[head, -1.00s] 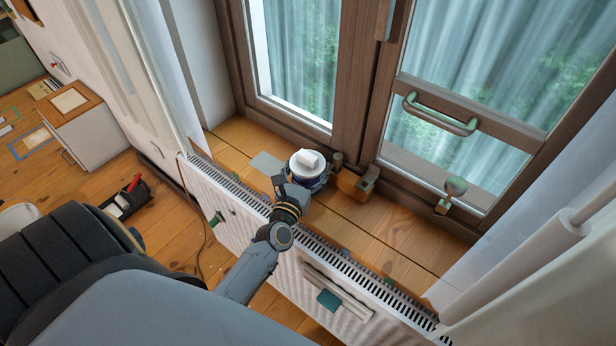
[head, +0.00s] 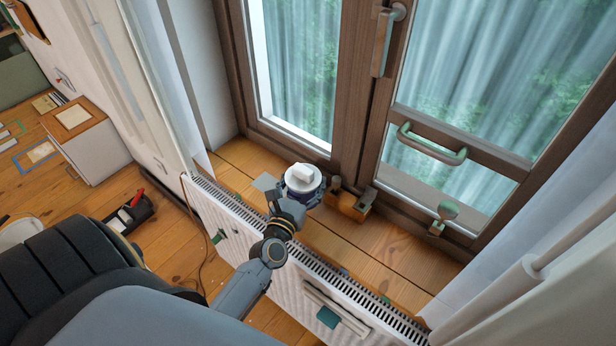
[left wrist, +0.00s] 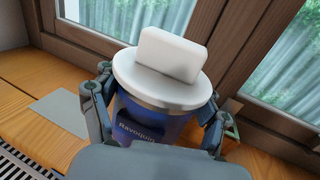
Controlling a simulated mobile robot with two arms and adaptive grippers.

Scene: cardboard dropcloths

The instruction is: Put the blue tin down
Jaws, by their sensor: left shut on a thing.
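The blue tin (head: 301,196) is upright at the wooden windowsill (head: 395,243), with a round white lid (head: 303,181) and a white block (head: 302,172) on top. In the left wrist view the tin (left wrist: 150,122) shows a dark label and its lid (left wrist: 162,82) carries the block (left wrist: 170,55). My left gripper (head: 288,204) is shut around the tin, one finger on each side. Its fingers also show in the left wrist view (left wrist: 158,112). The tin's base is hidden, so I cannot tell whether it touches the sill. My right gripper is not in view.
A grey flat card (head: 265,182) lies on the sill left of the tin. A wooden block with metal pieces (head: 347,205) stands close on its right. The window frame (head: 350,130) rises behind; a white radiator (head: 250,231) runs in front. The sill further right is mostly clear.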

